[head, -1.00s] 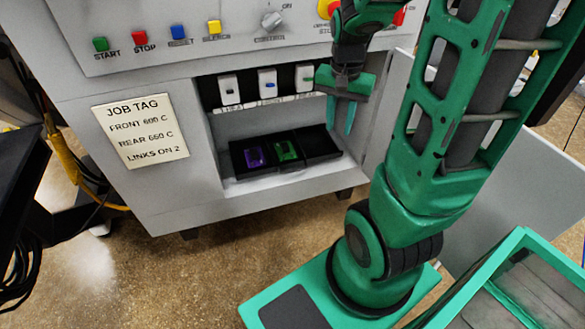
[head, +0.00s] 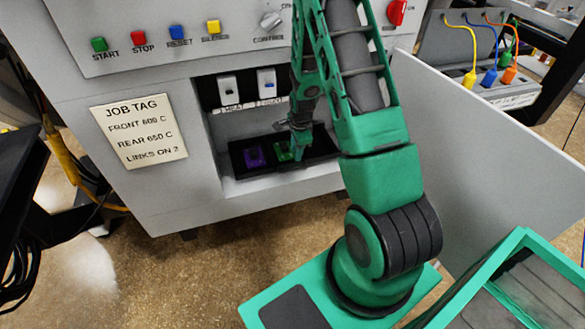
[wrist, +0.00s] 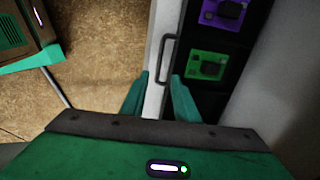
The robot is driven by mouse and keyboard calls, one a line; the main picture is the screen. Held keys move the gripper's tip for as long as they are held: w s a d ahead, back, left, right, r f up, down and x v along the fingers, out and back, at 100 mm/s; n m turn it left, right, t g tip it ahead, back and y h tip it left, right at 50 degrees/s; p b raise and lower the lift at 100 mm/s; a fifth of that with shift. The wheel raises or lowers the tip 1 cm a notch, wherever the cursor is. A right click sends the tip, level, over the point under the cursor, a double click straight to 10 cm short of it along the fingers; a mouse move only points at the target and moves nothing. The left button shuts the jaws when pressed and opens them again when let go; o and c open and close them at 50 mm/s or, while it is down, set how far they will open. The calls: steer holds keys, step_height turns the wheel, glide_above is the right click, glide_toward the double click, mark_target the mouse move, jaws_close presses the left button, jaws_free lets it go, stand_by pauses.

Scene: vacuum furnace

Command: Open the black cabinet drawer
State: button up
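A shallow black tray-like drawer (head: 237,160) sits in the recess low in the grey furnace cabinet. It holds a purple block (head: 254,156) and a green block (head: 284,151), which also show in the wrist view, purple (wrist: 222,12) and green (wrist: 206,66). A dark bar handle (wrist: 163,62) shows in the wrist view beside a pale front strip (wrist: 157,40). My gripper (wrist: 160,98) is open, its fingers apart on either side of the pale strip, the handle just ahead. Nothing is visibly held. In the head view my gripper (head: 297,152) is over the tray's right part, which my arm partly hides.
Above the recess are white switches (head: 228,88) and a row of coloured buttons (head: 178,32). A job tag (head: 138,130) is left of the recess. An open grey door panel (head: 490,150) stands at the right.

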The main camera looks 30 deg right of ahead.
glide_toward(294, 166)
steer(key=shift+s+a+f, duration=0.25)
steer(key=shift+a+f, duration=0.05)
steer(key=shift+f, duration=0.65)
steer(key=shift+s+a+f, duration=0.25)
steer(key=shift+f, duration=0.7)
steer(key=shift+s+a+f, duration=0.25)
steer(key=shift+a+f, duration=0.05)
steer(key=shift+f, duration=0.65)
jaws_close()
